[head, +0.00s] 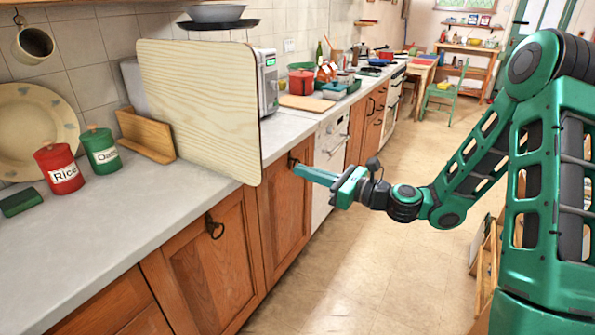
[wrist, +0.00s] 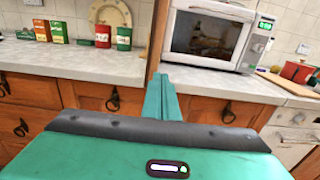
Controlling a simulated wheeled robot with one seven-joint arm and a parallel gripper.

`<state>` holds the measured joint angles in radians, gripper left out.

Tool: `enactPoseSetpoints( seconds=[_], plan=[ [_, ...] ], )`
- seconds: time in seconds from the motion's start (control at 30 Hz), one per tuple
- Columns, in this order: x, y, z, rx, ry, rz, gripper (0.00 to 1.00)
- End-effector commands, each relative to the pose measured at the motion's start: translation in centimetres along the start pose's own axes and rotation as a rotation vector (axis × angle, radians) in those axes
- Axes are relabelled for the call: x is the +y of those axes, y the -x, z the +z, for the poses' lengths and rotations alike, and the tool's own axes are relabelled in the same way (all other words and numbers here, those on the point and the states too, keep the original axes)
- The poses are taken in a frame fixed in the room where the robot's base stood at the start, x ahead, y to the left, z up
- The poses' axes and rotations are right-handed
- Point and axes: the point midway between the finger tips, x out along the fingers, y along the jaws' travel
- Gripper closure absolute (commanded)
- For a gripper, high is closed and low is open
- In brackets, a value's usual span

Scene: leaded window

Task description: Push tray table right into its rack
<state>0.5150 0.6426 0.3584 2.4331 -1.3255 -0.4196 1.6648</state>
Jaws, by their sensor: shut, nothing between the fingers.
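The tray table is a pale wood-grain panel (head: 200,105) standing upright on the counter, its near lower corner overhanging the front edge. In the wrist view it shows nearly edge-on as a narrow brown upright strip (wrist: 157,38). A brown wooden holder (head: 145,137), apparently the rack, stands against the wall to its left in the head view; the panel hides part of that area. My gripper (head: 298,170) is shut and empty, out in front of the cupboards, right of the panel. In the wrist view its fingertips (wrist: 160,78) appear just below the panel; contact cannot be told.
A microwave (head: 268,82) stands behind the panel. Red (head: 59,168) and green (head: 101,149) canisters and a plate (head: 36,130) are on the counter at left. A dark ring handle (head: 292,162) shows by my fingertips. The floor in front of the cupboards is clear.

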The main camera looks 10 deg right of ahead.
Motion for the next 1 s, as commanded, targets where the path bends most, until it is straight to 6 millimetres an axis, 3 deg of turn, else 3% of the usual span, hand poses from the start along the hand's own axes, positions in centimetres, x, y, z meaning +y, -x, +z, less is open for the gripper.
enactPoseSetpoints(
  seconds=[0.4,0.6,1.0],
  plan=[
    [0.2,-7.8,0.0,0.0,0.005,0.005,1.0],
    [0.2,-10.6,0.0,0.001,0.005,0.004,1.0],
    [0.1,-12.0,0.0,0.002,0.004,0.001,1.0]
  ],
)
